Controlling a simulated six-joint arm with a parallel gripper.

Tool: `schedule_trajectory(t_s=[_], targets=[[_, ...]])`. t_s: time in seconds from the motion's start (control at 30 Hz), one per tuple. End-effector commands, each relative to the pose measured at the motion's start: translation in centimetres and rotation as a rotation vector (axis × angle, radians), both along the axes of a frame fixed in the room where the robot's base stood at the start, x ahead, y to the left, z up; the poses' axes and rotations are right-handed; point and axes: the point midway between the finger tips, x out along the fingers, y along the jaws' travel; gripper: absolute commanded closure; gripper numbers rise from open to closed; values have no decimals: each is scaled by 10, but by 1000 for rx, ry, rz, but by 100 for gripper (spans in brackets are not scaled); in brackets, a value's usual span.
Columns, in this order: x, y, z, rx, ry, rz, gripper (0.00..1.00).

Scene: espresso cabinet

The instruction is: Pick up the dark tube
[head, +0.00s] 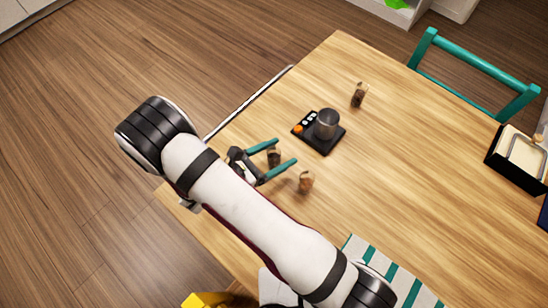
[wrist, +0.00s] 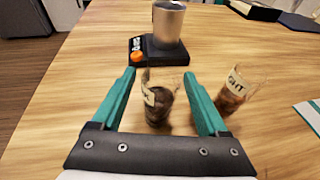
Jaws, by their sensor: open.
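A small clear tube with dark contents (head: 274,158) stands upright on the table between the fingers of my gripper (head: 286,151). In the wrist view this tube (wrist: 158,104) has a pale label and sits between the two teal fingers (wrist: 160,75). My gripper is open, with gaps showing on both sides of the tube. A second tube with lighter brown contents (head: 305,182) stands just outside the right finger; its label ends in "GHT" in the wrist view (wrist: 236,92). A third tube with brownish contents (head: 358,95) stands farther back, beyond the scale.
A black scale (head: 322,142) with a metal cup (head: 326,124) and an orange knob stands just past my fingertips. A striped cloth (head: 385,275) lies near the front edge. A black tray (head: 518,160) is at the right. The table's middle right is clear.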

Motion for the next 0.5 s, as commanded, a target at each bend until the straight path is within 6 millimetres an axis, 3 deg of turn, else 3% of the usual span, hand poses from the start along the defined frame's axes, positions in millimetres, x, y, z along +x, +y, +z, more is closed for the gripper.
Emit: schedule_trajectory(t_s=[0.1,0.33,0.5], targets=[[8,-13,-5,0,1,-3,23],[10,-14,-5,1,1,0,23],[9,-14,-5,0,0,0,54]])
